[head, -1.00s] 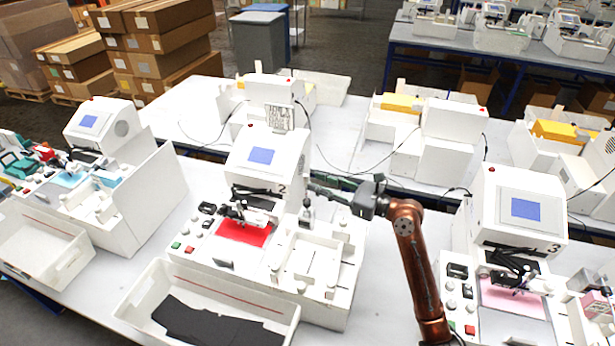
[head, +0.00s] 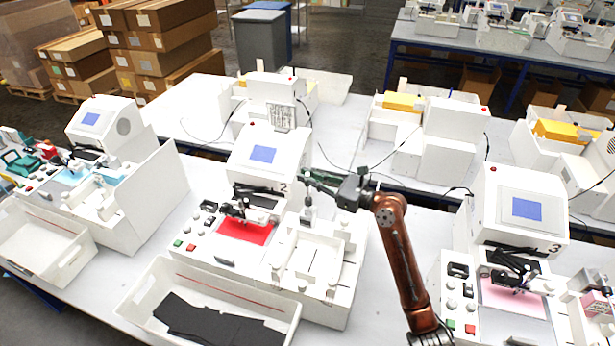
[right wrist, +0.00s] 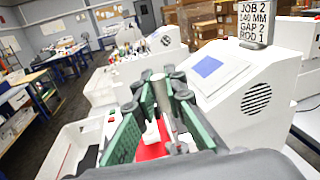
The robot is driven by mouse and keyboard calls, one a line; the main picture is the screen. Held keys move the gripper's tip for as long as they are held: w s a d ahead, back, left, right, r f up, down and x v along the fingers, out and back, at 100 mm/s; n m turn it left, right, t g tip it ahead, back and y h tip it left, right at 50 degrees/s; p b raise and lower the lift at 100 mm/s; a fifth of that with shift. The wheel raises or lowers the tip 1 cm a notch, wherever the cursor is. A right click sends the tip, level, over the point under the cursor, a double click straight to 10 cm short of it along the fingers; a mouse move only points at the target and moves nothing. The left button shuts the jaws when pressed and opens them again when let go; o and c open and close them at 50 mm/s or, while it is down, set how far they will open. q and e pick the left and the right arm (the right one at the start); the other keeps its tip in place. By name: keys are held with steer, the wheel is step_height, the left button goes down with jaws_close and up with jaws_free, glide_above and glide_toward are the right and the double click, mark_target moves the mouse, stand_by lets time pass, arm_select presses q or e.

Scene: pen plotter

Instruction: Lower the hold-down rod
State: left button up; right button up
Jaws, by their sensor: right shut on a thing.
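Machine 2 (head: 262,180) stands in the middle of the bench, with a blue screen and a red sheet (head: 240,232) under its pen carriage (head: 236,208). The hold-down rod (right wrist: 160,93) shows in the right wrist view as a grey metal cylinder between the green fingers. In the head view, a small upright fitting (head: 308,213) stands just below the fingertips. My right gripper (head: 312,180) reaches in from the right beside the screen housing and is shut on the rod. The fingers partly hide the rod and its lower end. My left gripper is not in view.
A job sign (right wrist: 252,22) reads JOB 2, 140 MM, GAP 2, ROD 1. A white bin (head: 150,290) with black pieces stands in front of machine 2. Machine 3 (head: 515,215) is to the right, another machine to the left.

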jaws_close()
steer(key=shift+s, duration=0.1)
steer(key=s+a+f+n+y+p, duration=0.1)
steer(key=s+a+f+n, duration=0.2)
steer(key=s+n, duration=0.4)
steer(key=shift+s+a+f, duration=0.25)
steer(key=shift+s+f, duration=0.1)
steer(key=shift+s, duration=0.25)
stand_by(0.5)
steer(key=o, duration=0.6)
jaws_free()
steer(key=shift+o, duration=0.2)
steer(key=shift+d, duration=0.1)
